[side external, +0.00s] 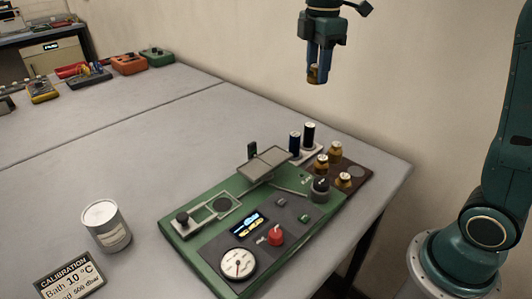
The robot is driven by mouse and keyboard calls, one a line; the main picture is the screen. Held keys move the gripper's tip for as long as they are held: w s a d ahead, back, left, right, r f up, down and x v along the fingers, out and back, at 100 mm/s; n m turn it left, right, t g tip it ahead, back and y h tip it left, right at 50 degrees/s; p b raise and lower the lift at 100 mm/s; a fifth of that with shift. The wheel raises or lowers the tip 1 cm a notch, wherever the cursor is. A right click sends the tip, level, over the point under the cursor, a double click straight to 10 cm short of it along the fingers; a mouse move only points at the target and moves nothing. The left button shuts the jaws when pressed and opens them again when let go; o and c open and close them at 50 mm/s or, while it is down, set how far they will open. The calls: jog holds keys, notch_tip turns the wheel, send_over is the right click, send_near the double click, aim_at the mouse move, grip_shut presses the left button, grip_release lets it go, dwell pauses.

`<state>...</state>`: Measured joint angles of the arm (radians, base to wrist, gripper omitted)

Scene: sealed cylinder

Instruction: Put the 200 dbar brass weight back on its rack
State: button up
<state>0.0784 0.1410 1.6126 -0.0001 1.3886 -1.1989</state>
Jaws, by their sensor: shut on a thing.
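My gripper (318,78) is high above the far right part of the table, shut on a small brass weight (314,75). Part of the weight is hidden by the fingers, and no marking on it can be read. The dark brown rack (366,183) lies at the table's right edge, below and a little right of my gripper. Brass weights (335,151) with pale tops stand at the rack, and a round pale spot (357,171) on it is bare. The held weight is well clear of the rack.
A green panel (172,236) with a gauge (238,264), a red knob (275,236) and a raised plate (264,163) fills the table's front. Two dark cylinders (295,142) stand beside the rack. A white can (106,226) and calibration sign (69,277) are at left. The table's middle is clear.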

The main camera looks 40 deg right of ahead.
send_over(356, 172)
jog(key=w, duration=0.1)
notch_tip(356, 172, down, 4)
jog(key=shift+s+d+f, duration=0.1)
jog(key=shift+s+d, duration=0.05)
jog(key=shift+s, duration=0.35)
jog(key=shift+f, duration=0.1)
notch_tip(356, 172, down, 20)
jog(key=shift+r, duration=0.1)
dwell(0.4)
jog(key=o, duration=0.7)
jog(key=shift+c, duration=0.2)
jog(key=o, duration=0.4)
jog(key=shift+o, duration=0.2)
